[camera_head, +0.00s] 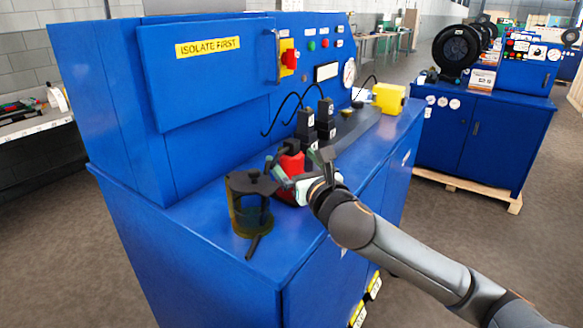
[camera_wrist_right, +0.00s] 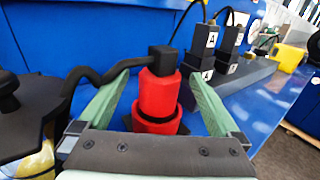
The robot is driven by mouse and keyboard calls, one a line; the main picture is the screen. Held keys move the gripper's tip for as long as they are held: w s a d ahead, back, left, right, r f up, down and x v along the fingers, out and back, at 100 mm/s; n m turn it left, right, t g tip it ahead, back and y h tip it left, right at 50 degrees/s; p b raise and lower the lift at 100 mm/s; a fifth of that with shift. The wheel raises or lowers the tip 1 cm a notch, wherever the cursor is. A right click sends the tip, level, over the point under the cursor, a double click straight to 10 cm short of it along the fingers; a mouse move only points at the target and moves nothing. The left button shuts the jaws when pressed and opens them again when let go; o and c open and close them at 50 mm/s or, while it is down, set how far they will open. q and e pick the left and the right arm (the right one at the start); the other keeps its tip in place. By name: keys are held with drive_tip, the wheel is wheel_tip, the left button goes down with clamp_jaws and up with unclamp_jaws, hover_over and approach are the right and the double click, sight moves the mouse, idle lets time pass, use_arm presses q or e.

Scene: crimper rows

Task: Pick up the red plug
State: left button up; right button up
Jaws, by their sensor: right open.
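The red plug (camera_head: 291,165) stands upright on the blue bench top, with a black cap and a black cable at its top. In the right wrist view the red plug (camera_wrist_right: 158,98) is between the two green fingers of my right gripper (camera_wrist_right: 158,100). The fingers are spread, with a gap on each side of the plug. In the head view my right gripper (camera_head: 296,172) is at the plug and partly hides it. My left gripper is not in view.
A dark round fixture (camera_head: 250,200) with a handle stands close left of the plug. Black blocks marked A (camera_head: 307,122) stand in a row behind it, and a yellow block (camera_head: 389,98) sits farther back. The blue cabinet wall (camera_head: 215,130) rises behind the bench top.

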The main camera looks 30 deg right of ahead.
drive_tip(key=shift+w+d+r, duration=0.1)
drive_tip(key=shift+w+d, duration=0.05)
drive_tip(key=shift+w, duration=0.7)
drive_tip(key=shift+w+d, duration=0.2)
drive_tip(key=shift+w, duration=0.6)
drive_tip(key=shift+w+d+r, duration=0.1)
drive_tip(key=shift+w+d, duration=0.05)
drive_tip(key=shift+w, duration=0.7)
clamp_jaws()
